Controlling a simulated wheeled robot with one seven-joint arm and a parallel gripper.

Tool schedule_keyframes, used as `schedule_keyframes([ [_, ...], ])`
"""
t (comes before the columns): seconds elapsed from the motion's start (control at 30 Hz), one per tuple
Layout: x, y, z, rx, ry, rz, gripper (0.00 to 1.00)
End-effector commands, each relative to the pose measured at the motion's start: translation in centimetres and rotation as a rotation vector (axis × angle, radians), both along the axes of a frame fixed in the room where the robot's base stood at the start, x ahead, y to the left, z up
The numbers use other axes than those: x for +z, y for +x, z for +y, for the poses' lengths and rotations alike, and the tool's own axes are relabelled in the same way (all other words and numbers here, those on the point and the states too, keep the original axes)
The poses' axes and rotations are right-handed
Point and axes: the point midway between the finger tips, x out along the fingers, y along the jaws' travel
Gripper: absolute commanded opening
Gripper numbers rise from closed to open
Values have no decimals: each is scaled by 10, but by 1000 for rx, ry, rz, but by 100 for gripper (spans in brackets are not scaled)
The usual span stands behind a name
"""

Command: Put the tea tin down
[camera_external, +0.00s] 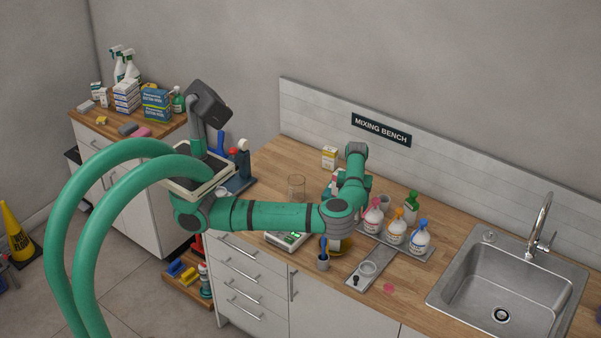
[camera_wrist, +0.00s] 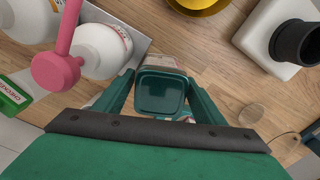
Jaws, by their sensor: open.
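The tea tin (camera_wrist: 160,92) shows in the wrist view from above, with a dark green rounded-square lid and a pale side edge. It appears upright over the wooden worktop; its base is hidden. My gripper (camera_wrist: 160,78) is open, with one dark green finger on each side of the tin. Whether the fingers touch its sides I cannot tell. In the external view my arm reaches over the mixing bench (camera_external: 270,165), and I cannot make out the tin clearly behind it.
White bottles with pink (camera_external: 372,217), orange (camera_external: 396,232) and blue (camera_external: 419,238) tops stand close by. A pink-pump bottle (camera_wrist: 103,48) is left of the tin in the wrist view. A glass beaker (camera_external: 296,188), scale (camera_external: 287,239) and sink (camera_external: 505,288) are also on the bench.

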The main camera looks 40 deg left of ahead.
Motion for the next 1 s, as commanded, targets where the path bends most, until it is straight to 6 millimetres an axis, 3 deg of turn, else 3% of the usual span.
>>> schedule_keyframes([
  [0.2, -22, 0, 0, 1, 0, 0, 64],
  [0.47, -24, 0, 0, 1, 0, 0, 64],
  [0.6, -24, 0, 0, 1, 0, 0, 30],
  [0.7, -24, 0, 0, 1, 0, 0, 24],
  [1.0, -20, 1, 0, 1, 1, -2, 24],
])
